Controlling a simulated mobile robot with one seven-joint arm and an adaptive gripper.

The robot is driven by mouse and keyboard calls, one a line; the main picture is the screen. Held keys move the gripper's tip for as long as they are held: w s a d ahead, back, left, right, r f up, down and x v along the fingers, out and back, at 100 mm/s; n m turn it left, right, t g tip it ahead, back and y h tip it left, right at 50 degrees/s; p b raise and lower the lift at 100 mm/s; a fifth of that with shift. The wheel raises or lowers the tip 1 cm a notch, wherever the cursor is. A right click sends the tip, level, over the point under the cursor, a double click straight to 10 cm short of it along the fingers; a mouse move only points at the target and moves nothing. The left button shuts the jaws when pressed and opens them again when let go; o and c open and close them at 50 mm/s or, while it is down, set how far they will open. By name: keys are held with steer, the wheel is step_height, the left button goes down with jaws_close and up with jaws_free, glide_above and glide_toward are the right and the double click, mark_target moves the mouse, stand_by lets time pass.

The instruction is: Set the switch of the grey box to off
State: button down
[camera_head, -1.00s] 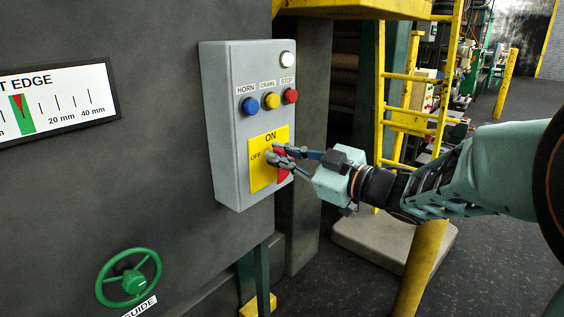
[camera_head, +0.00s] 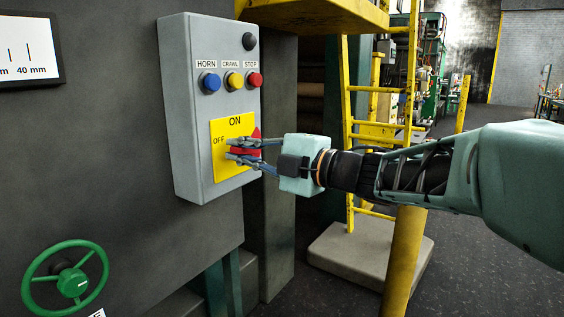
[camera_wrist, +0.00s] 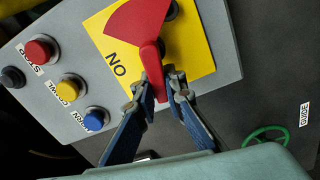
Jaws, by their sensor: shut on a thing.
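The grey box (camera_head: 183,120) is mounted on the dark machine wall. Its yellow plate (camera_head: 220,170) reads ON at the top and OFF at the left. The red switch (camera_head: 247,151) sits on this plate, partly hidden by my fingers. In the wrist view its red handle (camera_wrist: 151,62) points down the picture, away from the red fan-shaped part and toward the plate's OFF side. My gripper (camera_head: 236,149) is shut on the handle, and its fingertips (camera_wrist: 163,82) flank the handle's end in the wrist view.
Blue (camera_head: 210,83), yellow (camera_head: 234,81) and red (camera_head: 254,79) buttons and a dark round lamp (camera_head: 250,41) sit above the plate. A green handwheel (camera_head: 72,282) is low at left. A yellow ladder (camera_head: 350,130) and post (camera_head: 404,260) stand at right.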

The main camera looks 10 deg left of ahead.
steer(key=shift+f+n+b, duration=0.4)
steer(key=shift+n+b, duration=0.4)
steer(key=c, duration=2)
jaws_free()
steer(key=shift+o, duration=0.2)
step_height(320, 180, up, 10)
steer(key=shift+r, duration=0.1)
